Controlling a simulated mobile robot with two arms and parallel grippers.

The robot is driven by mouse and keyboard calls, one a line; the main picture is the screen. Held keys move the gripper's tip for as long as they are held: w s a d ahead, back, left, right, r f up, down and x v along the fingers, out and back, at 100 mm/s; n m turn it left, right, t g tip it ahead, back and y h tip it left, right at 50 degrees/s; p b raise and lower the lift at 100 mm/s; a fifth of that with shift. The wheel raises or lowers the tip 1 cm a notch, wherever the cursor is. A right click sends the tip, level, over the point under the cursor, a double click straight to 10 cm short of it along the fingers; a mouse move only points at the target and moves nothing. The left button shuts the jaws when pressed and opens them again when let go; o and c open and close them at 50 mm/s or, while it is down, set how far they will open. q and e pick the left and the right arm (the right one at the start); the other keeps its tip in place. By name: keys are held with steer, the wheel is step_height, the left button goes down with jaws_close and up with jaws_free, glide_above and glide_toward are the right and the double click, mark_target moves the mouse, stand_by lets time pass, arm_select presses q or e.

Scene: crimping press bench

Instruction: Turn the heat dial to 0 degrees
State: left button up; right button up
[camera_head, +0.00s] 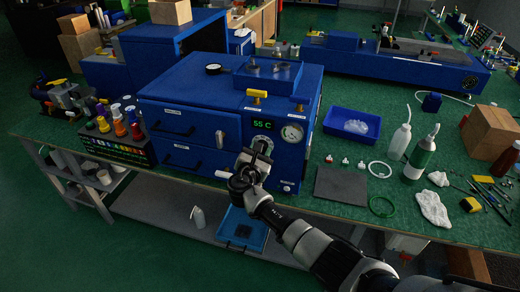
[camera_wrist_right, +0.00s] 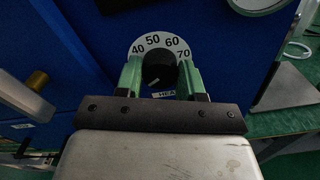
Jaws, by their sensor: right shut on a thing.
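The heat dial (camera_wrist_right: 158,70) shows in the right wrist view as a black knob on a white scale, with 40, 50, 60 and 70 readable. The rest of the scale is hidden. A pale mark on the knob points to the lower left in that view. My right gripper (camera_wrist_right: 160,78) has its green fingers shut on the knob, one on each side. In the head view, my right gripper (camera_head: 258,153) is at the front of the blue press (camera_head: 215,100), largely covering the dial. The green display (camera_head: 263,121) above reads 55 C. My left gripper is not in view.
A round gauge (camera_head: 292,133) sits right of the dial, and a drawer handle (camera_head: 220,139) left of it. A grey mat (camera_head: 341,186), blue tray (camera_head: 352,125) and bottles (camera_head: 420,158) stand to the right.

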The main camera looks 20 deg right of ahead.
steer(key=shift+f, duration=0.1)
steer(key=o, duration=0.9)
steer(key=b+v, duration=0.1)
steer(key=v, duration=1)
steer(key=shift+w, duration=0.1)
steer(key=s+d+f+m+g+y, duration=0.1)
steer(key=s+f+m+g+y, duration=0.3)
steer(key=f, duration=0.7)
steer(key=s+d+f+g, duration=0.1)
steer(key=s+d+f, duration=0.1)
steer(key=s+f, duration=0.65)
steer(key=s+d+f+m+g+y, duration=0.1)
steer(key=s+f+m+g+y, duration=0.15)
steer(key=f, duration=1.05)
steer(key=s+d+f+m+g+y, duration=0.1)
steer(key=s+f+m, duration=0.4)
steer(key=s, duration=0.7)
steer(key=s+d+f+m+g+y, duration=0.1)
steer(key=s+d+f+m+g, duration=0.2)
steer(key=s, duration=0.9)
steer(key=s+d+f+m+g+y, duration=0.1)
steer(key=s+f+m+g, duration=0.1)
steer(key=s+f+m, duration=0.6)
steer(key=s+f+b, duration=0.1)
steer(key=s+f, duration=0.1)
steer(key=s, duration=0.3)
steer(key=shift+d, duration=0.4)
